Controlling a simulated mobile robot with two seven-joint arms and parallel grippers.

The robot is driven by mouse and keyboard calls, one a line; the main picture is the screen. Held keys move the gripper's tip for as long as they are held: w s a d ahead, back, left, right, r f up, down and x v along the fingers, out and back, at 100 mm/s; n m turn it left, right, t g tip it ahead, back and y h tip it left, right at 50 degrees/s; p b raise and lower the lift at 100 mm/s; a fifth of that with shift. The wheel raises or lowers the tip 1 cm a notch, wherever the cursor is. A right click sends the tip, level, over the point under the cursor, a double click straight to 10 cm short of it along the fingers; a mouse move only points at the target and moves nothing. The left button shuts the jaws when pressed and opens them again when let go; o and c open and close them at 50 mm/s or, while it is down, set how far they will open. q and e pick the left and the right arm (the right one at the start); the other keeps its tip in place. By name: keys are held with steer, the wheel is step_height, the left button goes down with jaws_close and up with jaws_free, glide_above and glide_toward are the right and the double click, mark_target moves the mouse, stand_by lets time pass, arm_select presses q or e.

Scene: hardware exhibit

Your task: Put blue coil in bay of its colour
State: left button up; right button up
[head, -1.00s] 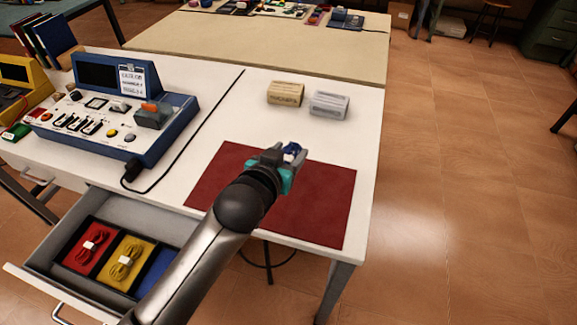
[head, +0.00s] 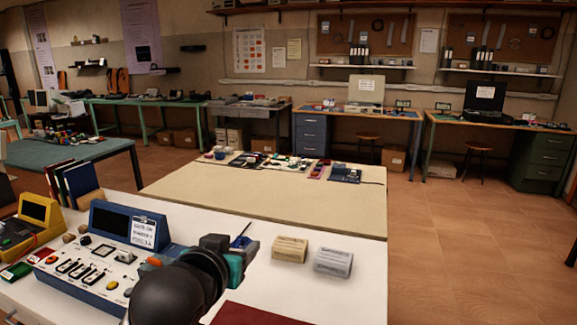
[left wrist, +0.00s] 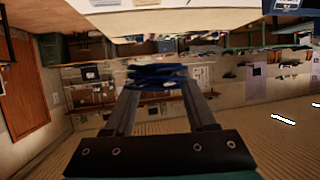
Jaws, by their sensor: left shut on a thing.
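My left gripper (head: 232,254) is shut on the blue coil (head: 241,241), held up in the air above the white table, beside the blue console. In the head view the coil is mostly hidden behind the gripper. In the left wrist view the blue coil (left wrist: 158,76) shows as a dark blue bundle between the two finger ends. The drawer with the coloured bays is outside both current views. My right gripper is not in view.
The blue console (head: 118,275) with switches stands left of my gripper. A tan box (head: 290,249) and a grey box (head: 333,262) lie to the right on the white table. Part of the dark red mat (head: 255,315) shows at the bottom edge. A beige table (head: 270,195) stands beyond.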

arm_select(q)
steer(key=s+a+r+n+y, duration=0.1)
steer(key=s+a+r+n, duration=0.1)
steer(key=a+r, duration=0.4)
steer(key=shift+s+a+y, duration=0.2)
steer(key=shift+s+y, duration=0.1)
steer(key=shift+y, duration=0.1)
steer(key=w+d+f+m+h+p, duration=0.15)
steer(key=d+f, duration=0.25)
steer(key=f, duration=0.4)
steer(key=w+d+f+m+h, duration=0.1)
steer(key=d+f+m+h, duration=0.15)
steer(key=d+f, duration=0.35)
steer(key=f+b, duration=0.1)
steer(key=f, duration=0.4)
steer(key=f+b, duration=0.2)
steer(key=f, duration=0.4)
steer(key=a+f+b, duration=0.1)
steer(key=f+b, duration=0.1)
steer(key=f, duration=0.3)
steer(key=shift+f, duration=0.4)
step_height(320, 180, down, 4)
steer(key=shift+s+f+b, duration=0.1)
steer(key=shift+f+b, duration=0.15)
steer(key=shift+b, duration=0.8)
steer(key=shift+f, duration=0.1)
